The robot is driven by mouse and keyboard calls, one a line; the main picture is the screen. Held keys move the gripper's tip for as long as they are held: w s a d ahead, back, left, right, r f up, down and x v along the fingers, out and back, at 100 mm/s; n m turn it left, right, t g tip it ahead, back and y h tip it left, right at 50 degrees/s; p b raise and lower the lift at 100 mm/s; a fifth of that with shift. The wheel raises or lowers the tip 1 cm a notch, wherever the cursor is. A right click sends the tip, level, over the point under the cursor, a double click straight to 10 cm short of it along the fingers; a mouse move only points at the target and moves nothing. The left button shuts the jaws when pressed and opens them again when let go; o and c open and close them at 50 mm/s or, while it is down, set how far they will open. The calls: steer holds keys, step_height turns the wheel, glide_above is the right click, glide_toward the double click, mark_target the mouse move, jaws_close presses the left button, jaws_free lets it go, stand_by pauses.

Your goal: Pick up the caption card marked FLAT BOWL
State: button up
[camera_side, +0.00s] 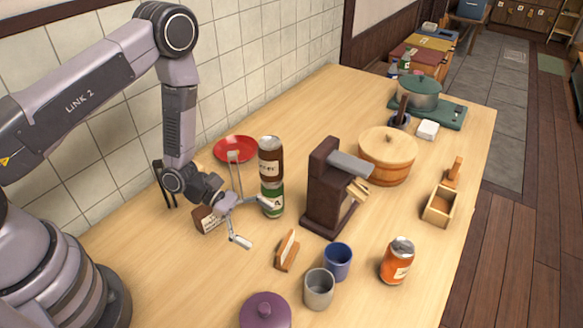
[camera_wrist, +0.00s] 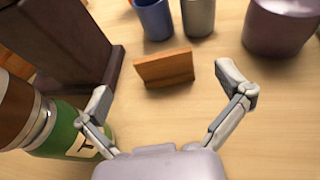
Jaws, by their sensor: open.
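A small wooden stand with a pale card face (camera_side: 288,248) stands on the table in front of my gripper. It also shows in the wrist view as a plain brown wooden back (camera_wrist: 165,68). No lettering is readable, so I cannot tell whether it is the FLAT BOWL card. My gripper (camera_side: 254,222) is open and empty, above the table to the left of the stand. In the wrist view its fingers (camera_wrist: 165,80) are spread wide, with the stand ahead between them and apart from both.
Stacked brown and green cans (camera_side: 271,170) and a dark machine (camera_side: 325,190) stand close to my gripper. A blue cup (camera_side: 338,261), a grey cup (camera_side: 319,290) and a purple lidded pot (camera_side: 265,312) are beyond the stand. A dark labelled box (camera_side: 207,220) sits behind my gripper.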

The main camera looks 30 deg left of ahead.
mark_target(283, 248)
step_height(283, 248, down, 4)
steer(key=shift+r, duration=0.25)
steer(key=x, duration=0.5)
steer(key=shift+f, duration=0.1)
steer(key=c, duration=0.9)
